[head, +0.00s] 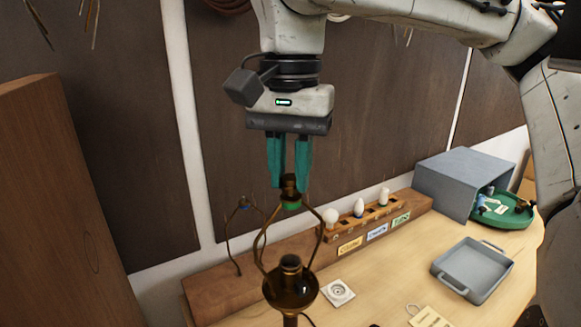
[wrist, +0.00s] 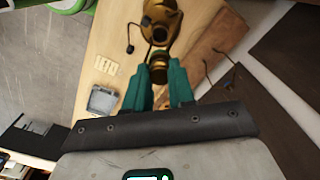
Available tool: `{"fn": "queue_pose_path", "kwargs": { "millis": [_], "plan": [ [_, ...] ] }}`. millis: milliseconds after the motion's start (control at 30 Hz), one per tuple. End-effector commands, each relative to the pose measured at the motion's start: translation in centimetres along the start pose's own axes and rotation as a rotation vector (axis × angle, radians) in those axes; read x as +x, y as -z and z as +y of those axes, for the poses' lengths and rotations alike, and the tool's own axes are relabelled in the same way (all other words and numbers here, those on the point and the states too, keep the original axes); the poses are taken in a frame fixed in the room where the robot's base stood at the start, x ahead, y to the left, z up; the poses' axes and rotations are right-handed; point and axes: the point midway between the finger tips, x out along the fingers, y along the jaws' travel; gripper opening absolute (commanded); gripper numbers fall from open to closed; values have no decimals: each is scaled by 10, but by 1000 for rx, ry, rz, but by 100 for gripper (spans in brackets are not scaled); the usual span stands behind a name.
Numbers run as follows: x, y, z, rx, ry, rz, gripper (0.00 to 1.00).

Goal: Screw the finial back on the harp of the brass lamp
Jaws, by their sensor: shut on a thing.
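The brass lamp (head: 290,294) stands upright in the lower middle of the head view, with a bare socket on top. Its harp (head: 260,248) rises around the socket to a green-marked top (head: 292,206). My gripper (head: 288,184) points straight down over the harp with its teal fingers shut on the dark brass finial (head: 289,183). The finial sits in line with the harp top, at or just above it; I cannot tell whether threads are engaged. In the wrist view the finial (wrist: 158,76) shows between the fingertips, with the brass lamp (wrist: 160,24) beyond.
A second harp (head: 231,238) with a blue mark stands behind at left. A labelled wooden rack (head: 352,238) holds bulbs. A grey tray (head: 471,269), a green dish (head: 513,217) and a grey box (head: 463,176) are at right. A white square plate (head: 337,292) lies near the lamp.

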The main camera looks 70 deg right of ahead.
Motion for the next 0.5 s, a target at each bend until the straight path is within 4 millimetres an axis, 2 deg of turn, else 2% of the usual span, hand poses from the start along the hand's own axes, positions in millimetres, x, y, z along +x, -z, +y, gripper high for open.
{"fn": "queue_pose_path", "kwargs": {
  "millis": [133,400,500],
  "plan": [
    [0,0,0,73,1,2,0],
    [0,0,0,80,0,1,0],
    [0,0,0,149,0,2,0]
  ]
}}
